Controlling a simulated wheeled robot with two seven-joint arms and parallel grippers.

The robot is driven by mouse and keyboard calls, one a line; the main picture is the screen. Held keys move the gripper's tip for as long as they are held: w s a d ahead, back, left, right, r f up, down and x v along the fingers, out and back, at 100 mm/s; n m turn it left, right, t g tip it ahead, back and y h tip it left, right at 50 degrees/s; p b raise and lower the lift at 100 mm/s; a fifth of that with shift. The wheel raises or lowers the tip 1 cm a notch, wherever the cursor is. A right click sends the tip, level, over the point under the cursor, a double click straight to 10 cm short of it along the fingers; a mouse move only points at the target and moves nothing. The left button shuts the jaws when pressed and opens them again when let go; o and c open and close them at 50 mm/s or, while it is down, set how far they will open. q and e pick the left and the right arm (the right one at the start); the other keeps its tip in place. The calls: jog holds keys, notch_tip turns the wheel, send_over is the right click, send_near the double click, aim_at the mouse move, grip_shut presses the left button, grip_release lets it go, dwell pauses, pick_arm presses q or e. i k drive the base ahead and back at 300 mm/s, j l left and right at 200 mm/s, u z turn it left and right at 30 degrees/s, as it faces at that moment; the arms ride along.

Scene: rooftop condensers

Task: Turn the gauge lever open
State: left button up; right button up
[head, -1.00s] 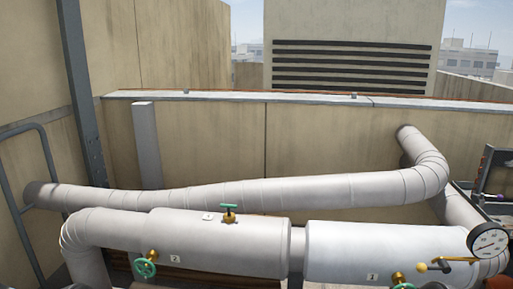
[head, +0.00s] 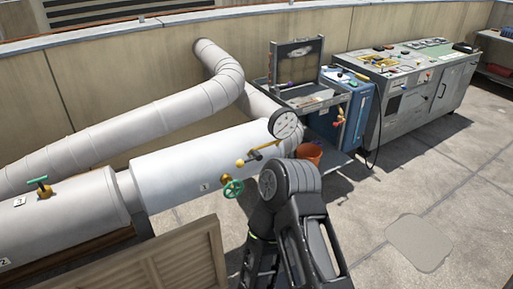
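No fingertips of either gripper can be made out.
A green handwheel (head: 232,188) is just below the lever. Another green-handled valve (head: 40,187) is on the pipe at left. A louvred wooden panel (head: 175,265) stands in front. A cart (head: 300,93), orange bucket (head: 308,155) and grey workbench (head: 425,95) stand behind. Floor at right is clear.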

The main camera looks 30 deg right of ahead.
aim_at(239, 162)
jog(key=l+z, duration=0.15)
jog(key=z, duration=0.85)
jog(key=i+j, duration=0.05)
